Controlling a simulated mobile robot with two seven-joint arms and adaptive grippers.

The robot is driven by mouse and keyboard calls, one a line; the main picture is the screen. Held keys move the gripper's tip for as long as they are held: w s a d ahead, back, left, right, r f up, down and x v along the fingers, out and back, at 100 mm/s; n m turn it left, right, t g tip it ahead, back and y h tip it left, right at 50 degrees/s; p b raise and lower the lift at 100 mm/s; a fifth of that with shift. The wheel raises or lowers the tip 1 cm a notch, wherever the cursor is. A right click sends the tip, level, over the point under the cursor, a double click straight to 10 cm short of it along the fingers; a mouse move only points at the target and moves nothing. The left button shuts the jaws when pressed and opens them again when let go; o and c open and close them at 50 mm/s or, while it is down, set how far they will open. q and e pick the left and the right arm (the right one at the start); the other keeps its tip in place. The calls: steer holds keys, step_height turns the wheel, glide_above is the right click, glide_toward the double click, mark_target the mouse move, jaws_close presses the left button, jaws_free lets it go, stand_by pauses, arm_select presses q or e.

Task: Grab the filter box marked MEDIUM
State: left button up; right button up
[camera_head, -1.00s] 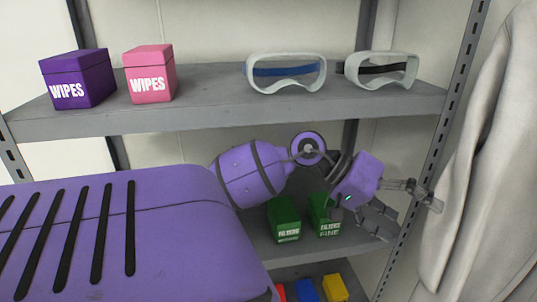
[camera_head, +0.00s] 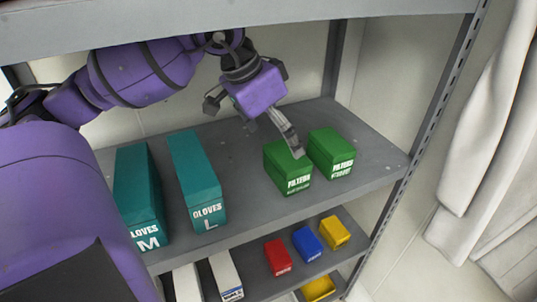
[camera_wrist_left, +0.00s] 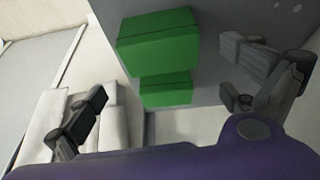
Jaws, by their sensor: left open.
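Two green filter boxes stand side by side on the middle grey shelf (camera_head: 240,235). The left green box (camera_head: 288,178) and the right green box (camera_head: 331,155) both read FILTERS; their small second lines are too blurred to read surely. My left gripper (camera_head: 254,128) is open and empty, above and left of the boxes. One fingertip overlaps the top of the left box in the head view; I cannot tell whether it touches. In the left wrist view, a nearer green box (camera_wrist_left: 157,42) and another green box (camera_wrist_left: 165,88) show between the spread fingers. My right gripper is out of view.
Teal glove boxes, M (camera_head: 138,200) and L (camera_head: 196,180), stand left on the same shelf. The upper shelf (camera_head: 250,20) hangs close above my arm. Red (camera_head: 278,257), blue (camera_head: 307,244) and yellow (camera_head: 334,232) boxes sit below. A shelf post (camera_head: 425,130) bounds the right.

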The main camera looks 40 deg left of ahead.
mark_target(286, 154)
arm_select(q)
steer(key=shift+s+a+f, duration=0.1)
steer(key=shift+s+a, duration=0.3)
steer(key=shift+f, duration=0.3)
steer(key=x, duration=0.6)
steer(key=shift+w+d+f, duration=0.25)
steer(key=shift+w+d, duration=0.1)
steer(key=c, duration=1.1)
steer(key=shift+y, duration=0.3)
